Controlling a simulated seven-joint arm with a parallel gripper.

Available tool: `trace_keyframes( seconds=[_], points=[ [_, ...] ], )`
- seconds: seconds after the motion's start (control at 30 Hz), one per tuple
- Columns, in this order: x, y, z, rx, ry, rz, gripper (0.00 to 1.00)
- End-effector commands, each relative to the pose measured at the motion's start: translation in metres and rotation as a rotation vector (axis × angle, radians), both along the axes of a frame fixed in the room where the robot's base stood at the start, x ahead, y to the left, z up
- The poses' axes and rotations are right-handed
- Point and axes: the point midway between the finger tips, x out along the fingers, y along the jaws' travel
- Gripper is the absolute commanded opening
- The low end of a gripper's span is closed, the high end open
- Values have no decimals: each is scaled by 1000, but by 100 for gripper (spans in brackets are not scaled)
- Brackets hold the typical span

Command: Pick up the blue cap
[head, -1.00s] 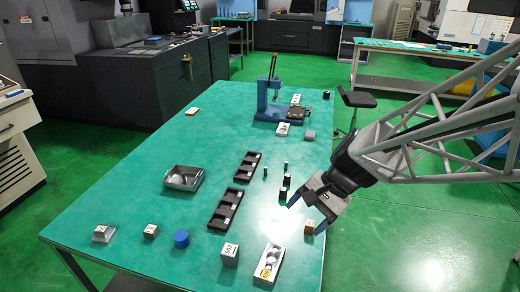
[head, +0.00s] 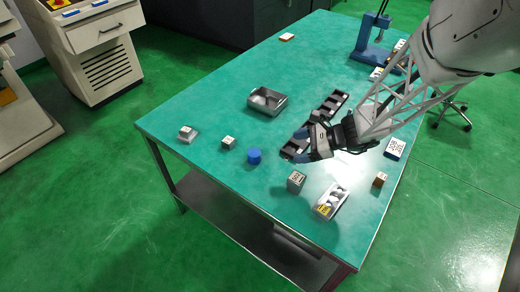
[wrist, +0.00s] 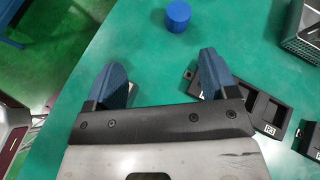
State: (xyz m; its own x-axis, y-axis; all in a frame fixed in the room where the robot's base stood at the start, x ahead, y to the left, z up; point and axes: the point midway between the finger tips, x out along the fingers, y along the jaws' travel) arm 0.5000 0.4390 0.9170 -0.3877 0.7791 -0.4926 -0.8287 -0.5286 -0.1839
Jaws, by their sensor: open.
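The blue cap (head: 254,156) is a small blue cylinder standing on the green table (head: 210,115) near its front edge. My gripper (head: 289,148) is just right of the cap in the head view, over the end of a black tray. In the wrist view my gripper (wrist: 160,70) shows two blue fingers spread apart with nothing between them. The cap is apart from both fingers.
Black slotted trays (head: 332,102) lie under and behind my gripper. A metal pan (head: 266,101) stands behind the cap. A small block (head: 228,142) is left of it, a grey block (head: 296,181) right of it.

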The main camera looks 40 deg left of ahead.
Motion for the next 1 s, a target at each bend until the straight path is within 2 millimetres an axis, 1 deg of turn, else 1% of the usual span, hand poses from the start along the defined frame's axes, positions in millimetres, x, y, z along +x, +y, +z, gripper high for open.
trace_keyframes(
  seconds=[0.03,0.2,0.3,0.4,0.5,0.6,1.0],
  points=[
    [0,12,-12,4,31,-13,79],
    [1,46,-44,17,129,-72,79],
    [0,61,-59,23,171,-100,79],
    [0,71,-69,26,201,-120,79],
    [-1,77,-76,29,219,-133,79],
    [-1,79,-78,29,226,-138,79],
    [-2,81,-79,29,226,-138,79]
  ],
)
